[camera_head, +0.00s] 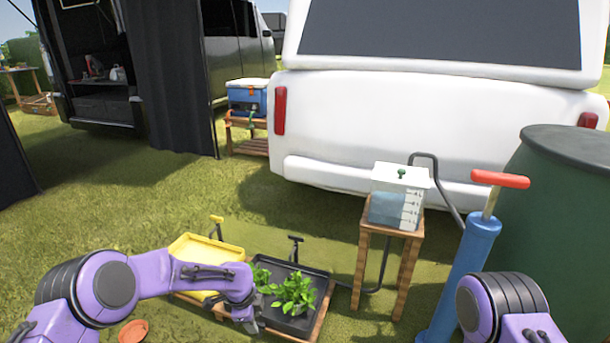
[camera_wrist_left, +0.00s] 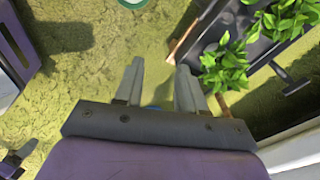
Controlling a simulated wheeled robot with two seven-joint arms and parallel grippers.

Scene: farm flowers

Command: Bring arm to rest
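My left arm (camera_head: 115,285) comes in from the left and bends down beside the black tray (camera_head: 318,270). My left gripper (camera_head: 252,324) points down at the tray's front left corner.
A yellow tray (camera_head: 205,250) stands left of the black tray. A terracotta dish (camera_head: 133,331) lies on the grass. A clear water tank (camera_head: 396,200) on a wooden stand, a blue pump (camera_head: 463,275) and a green barrel (camera_head: 560,220) occupy the right. Open grass lies left.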

